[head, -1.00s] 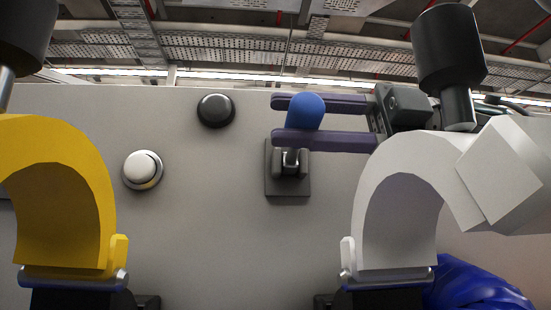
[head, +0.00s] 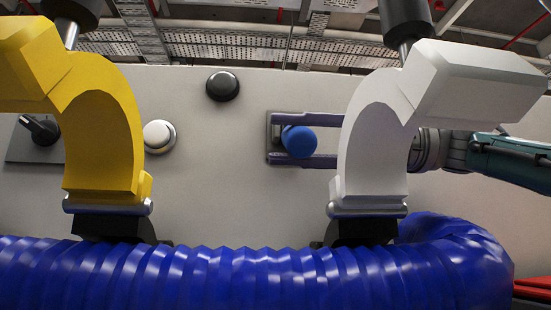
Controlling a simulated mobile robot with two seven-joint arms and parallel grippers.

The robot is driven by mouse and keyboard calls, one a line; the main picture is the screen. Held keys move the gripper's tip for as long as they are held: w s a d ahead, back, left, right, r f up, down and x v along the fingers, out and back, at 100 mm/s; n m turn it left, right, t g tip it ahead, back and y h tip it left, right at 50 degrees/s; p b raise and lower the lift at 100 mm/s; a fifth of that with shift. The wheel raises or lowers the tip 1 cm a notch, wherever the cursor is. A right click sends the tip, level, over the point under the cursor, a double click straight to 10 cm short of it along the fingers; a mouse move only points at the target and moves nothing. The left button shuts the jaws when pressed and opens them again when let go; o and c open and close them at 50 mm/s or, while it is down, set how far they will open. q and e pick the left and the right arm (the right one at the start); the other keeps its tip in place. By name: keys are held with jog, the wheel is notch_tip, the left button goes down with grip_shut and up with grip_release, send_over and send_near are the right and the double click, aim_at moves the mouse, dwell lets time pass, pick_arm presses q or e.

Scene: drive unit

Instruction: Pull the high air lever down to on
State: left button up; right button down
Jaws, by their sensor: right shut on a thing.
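The air lever has a round blue knob (head: 299,141) and a dark square base plate (head: 274,154) on the grey panel. The knob stands in front of the plate and points out towards me; its stem is hidden behind it. My left gripper is not in view.
A white curved fitting (head: 368,150) and a yellow one (head: 105,130) stand in the foreground. A blue ribbed hose (head: 230,275) runs across the bottom. A black button (head: 222,86), a white button (head: 158,136) and a black switch (head: 40,130) are on the panel (head: 215,200).

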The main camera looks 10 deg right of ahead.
jog(key=shift+w+f+n+b, duration=0.25)
jog(key=shift+f+n+b, duration=0.2)
jog(key=shift+n+b, duration=0.2)
jog(key=shift+c, duration=2.4)
grip_release()
jog(key=d+p, duration=0.7)
jog(key=d, duration=0.3)
